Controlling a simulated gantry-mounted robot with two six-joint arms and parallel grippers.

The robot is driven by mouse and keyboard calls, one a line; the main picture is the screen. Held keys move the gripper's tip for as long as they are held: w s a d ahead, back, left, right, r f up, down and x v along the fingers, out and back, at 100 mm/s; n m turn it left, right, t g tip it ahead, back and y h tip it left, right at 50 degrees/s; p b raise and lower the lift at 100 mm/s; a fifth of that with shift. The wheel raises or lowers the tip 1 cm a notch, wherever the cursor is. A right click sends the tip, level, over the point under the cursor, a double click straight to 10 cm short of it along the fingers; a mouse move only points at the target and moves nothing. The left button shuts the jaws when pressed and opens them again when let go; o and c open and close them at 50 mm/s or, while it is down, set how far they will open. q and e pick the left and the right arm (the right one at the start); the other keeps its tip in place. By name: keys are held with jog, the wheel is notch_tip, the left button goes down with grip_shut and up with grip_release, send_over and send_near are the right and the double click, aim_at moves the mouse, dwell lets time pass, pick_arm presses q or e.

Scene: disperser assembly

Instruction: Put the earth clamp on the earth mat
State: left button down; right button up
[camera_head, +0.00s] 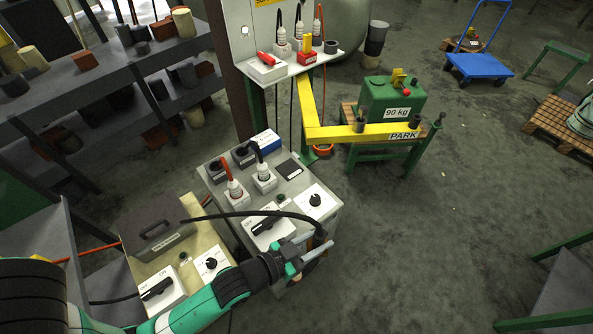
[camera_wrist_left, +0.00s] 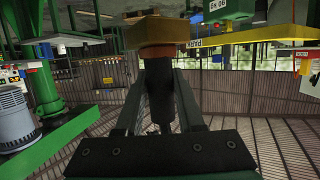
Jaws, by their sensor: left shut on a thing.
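My left gripper (camera_head: 312,254) comes in from the lower left and is shut on the earth clamp (camera_head: 319,238), just past the front right corner of the grey control box. A black cable arcs from the left to the dark held piece. In the left wrist view the clamp (camera_wrist_left: 158,85) stands between the fingers, with a dark grip and an orange and brass-coloured end. The fingers hide part of it. I cannot make out the earth mat in either view. My right gripper is not in view.
The grey control box (camera_head: 279,184) with switches and plugs stands beside the gripper. A yellow beam (camera_head: 345,132) marked PARK crosses behind it, near a green 90 kg weight (camera_head: 388,104). Shelves stand at the left. Open floor (camera_head: 450,230) lies to the right.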

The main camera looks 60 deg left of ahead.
pick_arm(q)
jog(key=w+a+n+g+y+b, duration=0.2)
jog(key=w+a+n+y, duration=0.3)
jog(key=a, duration=0.7)
jog(key=w+a+n+g+y+b, duration=0.1)
jog(key=w+a+n+g+y, duration=0.15)
jog(key=w+a+y, duration=0.65)
jog(key=s+a+r+n+g+h+b, duration=0.1)
jog(key=a+r+n+g, duration=0.1)
jog(key=a, duration=0.5)
jog(key=s+a+r+n+g+h, duration=0.1)
jog(key=s+a+r+n+g, duration=0.15)
jog(key=a, duration=0.55)
jog(key=shift+t, duration=0.3)
jog(key=f+b, duration=0.3)
jog(key=f, duration=0.2)
jog(key=f+b, duration=0.4)
jog(key=f, duration=0.2)
jog(key=f+b, duration=0.3)
jog(key=f, duration=0.2)
jog(key=shift+w+d+f+b, duration=0.2)
jog(key=shift+w+f+b, duration=0.15)
jog(key=shift+w+f, duration=0.05)
jog(key=shift+r, duration=0.1)
jog(key=shift+w, duration=0.1)
